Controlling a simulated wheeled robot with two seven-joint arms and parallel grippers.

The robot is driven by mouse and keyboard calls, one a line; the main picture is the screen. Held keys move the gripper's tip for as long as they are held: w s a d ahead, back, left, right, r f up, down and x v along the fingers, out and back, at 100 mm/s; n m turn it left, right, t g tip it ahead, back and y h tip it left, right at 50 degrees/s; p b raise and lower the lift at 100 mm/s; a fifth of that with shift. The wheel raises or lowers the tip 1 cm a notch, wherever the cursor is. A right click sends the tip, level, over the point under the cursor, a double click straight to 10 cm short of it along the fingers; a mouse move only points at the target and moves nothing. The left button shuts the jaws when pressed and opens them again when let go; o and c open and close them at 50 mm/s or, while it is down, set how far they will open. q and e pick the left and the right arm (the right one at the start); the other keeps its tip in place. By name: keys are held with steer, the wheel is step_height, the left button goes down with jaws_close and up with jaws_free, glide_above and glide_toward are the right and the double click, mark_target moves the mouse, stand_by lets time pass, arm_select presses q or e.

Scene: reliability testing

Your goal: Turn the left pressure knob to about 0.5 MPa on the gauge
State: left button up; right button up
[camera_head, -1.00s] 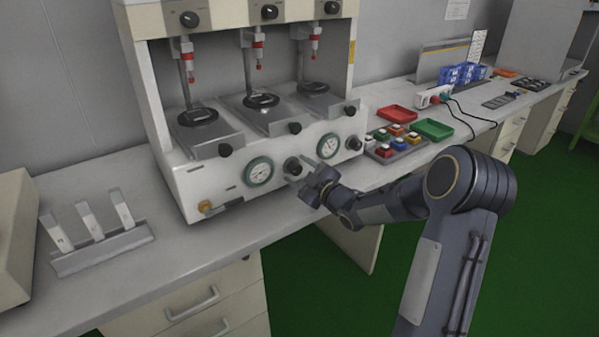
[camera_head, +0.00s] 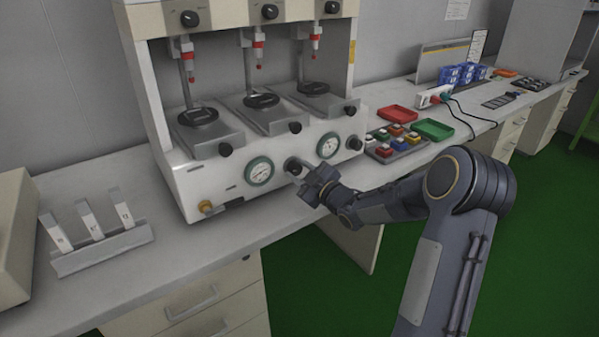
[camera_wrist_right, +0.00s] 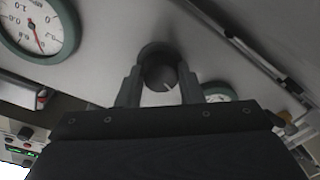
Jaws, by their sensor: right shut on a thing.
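The left pressure knob (camera_head: 292,165) is a dark round knob on the white front panel, between the left gauge (camera_head: 259,171) and the right gauge (camera_head: 328,146). My right gripper (camera_head: 301,172) is at this knob, with its arm coming in from the right. In the right wrist view the knob (camera_wrist_right: 160,72) with a white mark sits between the two fingers of my right gripper (camera_wrist_right: 157,86), which is shut on it. A gauge with a red needle (camera_wrist_right: 38,25) shows at upper left there; its exact reading is unclear. My left gripper is out of view.
The right knob (camera_head: 354,143) is on the same panel. A brass fitting (camera_head: 206,208) sticks out at the lower left. A button box (camera_head: 393,145) and red (camera_head: 398,114) and green (camera_head: 434,129) trays stand to the right. A white slotted stand (camera_head: 102,250) is at left.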

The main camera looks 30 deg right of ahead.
steer(key=m, duration=0.3)
steer(key=shift+f+b, duration=0.1)
steer(key=shift+b, duration=0.2)
steer(key=m, duration=0.3)
steer(key=shift+m, duration=0.4)
steer(key=m, duration=0.6)
steer(key=shift+m+t+h, duration=0.4)
steer(key=m, duration=0.5)
steer(key=shift+f+m+h, duration=0.1)
steer(key=shift+m+h, duration=0.2)
steer(key=shift+m, duration=0.1)
steer(key=shift+m+p, duration=0.55)
steer(key=shift+m, duration=1.85)
steer(key=shift+h, duration=0.4)
steer(key=o, duration=1)
steer(key=shift+c, duration=0.2)
